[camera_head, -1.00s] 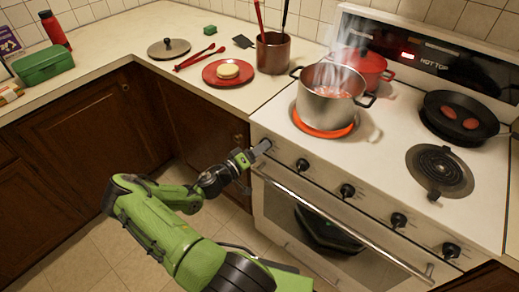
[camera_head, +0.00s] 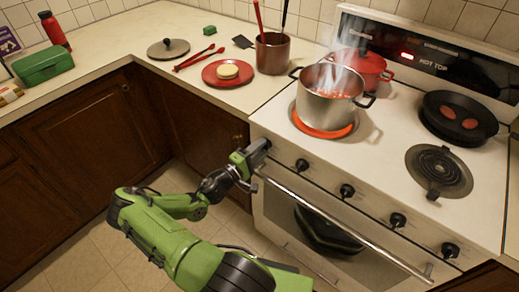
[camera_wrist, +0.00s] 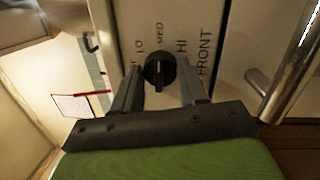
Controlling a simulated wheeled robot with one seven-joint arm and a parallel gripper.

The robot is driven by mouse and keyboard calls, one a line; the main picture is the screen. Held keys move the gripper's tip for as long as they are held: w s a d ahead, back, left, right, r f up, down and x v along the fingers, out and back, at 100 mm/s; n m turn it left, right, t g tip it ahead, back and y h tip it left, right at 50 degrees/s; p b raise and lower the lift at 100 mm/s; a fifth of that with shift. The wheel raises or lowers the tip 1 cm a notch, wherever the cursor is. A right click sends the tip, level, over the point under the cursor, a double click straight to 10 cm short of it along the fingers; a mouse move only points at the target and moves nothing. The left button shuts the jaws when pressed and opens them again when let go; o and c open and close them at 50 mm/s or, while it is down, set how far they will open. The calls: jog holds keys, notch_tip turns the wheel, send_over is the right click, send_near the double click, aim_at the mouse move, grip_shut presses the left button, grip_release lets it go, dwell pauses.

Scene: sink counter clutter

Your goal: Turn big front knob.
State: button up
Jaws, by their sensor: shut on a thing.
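The big front knob (camera_wrist: 158,72) is round and black with a white pointer line. In the wrist view its pointer is turned roughly toward the MED label on the stove panel, where LO, HI and FRONT are also printed. My gripper (camera_wrist: 160,84) has one grey finger on each side of the knob and is shut on it. In the head view my gripper (camera_head: 262,148) is at the left end of the stove's front panel and hides this knob.
A steaming pot (camera_head: 328,106) stands on the glowing front-left burner (camera_head: 325,131). A red pot (camera_head: 370,66) and a black pan (camera_head: 455,105) are on other burners. More knobs (camera_head: 347,190) line the panel. The oven handle (camera_head: 340,225) runs just below my gripper.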

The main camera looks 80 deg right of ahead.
jog(key=shift+n, duration=0.9)
jog(key=o, duration=1.1)
jog(key=shift+c, duration=0.2)
jog(key=p+v, duration=0.1)
jog(key=v, duration=1.4)
jog(key=shift+a+f, duration=0.2)
jog(key=shift+a, duration=0.15)
jog(key=shift+w, duration=0.15)
